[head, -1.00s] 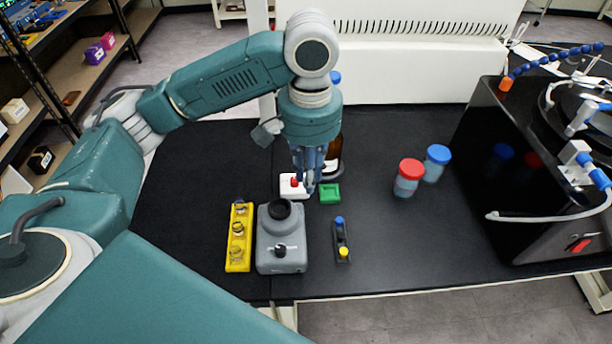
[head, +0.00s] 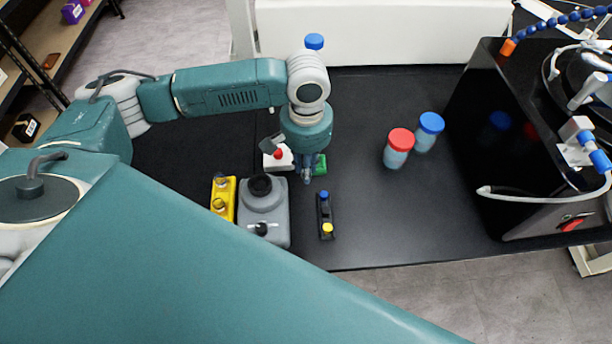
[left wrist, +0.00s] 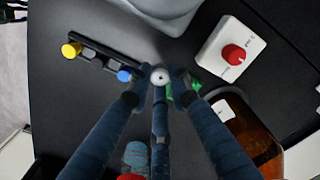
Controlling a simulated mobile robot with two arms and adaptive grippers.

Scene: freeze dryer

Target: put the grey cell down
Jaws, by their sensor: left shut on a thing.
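My left gripper (head: 307,178) points down over the table. In the left wrist view its fingers (left wrist: 159,80) are shut on the grey cell (left wrist: 160,76), whose pale round top shows between the fingertips. A black rack (head: 326,228) lies nearer the front edge, just right of and in front of the gripper in the head view. It holds a cell with a blue cap (head: 324,195) and one with a yellow cap (head: 328,228). The rack also shows in the left wrist view (left wrist: 97,50). The cell's lower end is hidden. My right gripper is out of view.
A grey device (head: 278,226) and a yellow holder (head: 223,198) stand left of the rack. A white box with a red knob (head: 279,160) and a green block (head: 320,163) are close to the gripper. Red-capped (head: 398,150) and blue-capped (head: 428,132) jars stand right; the table between is clear.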

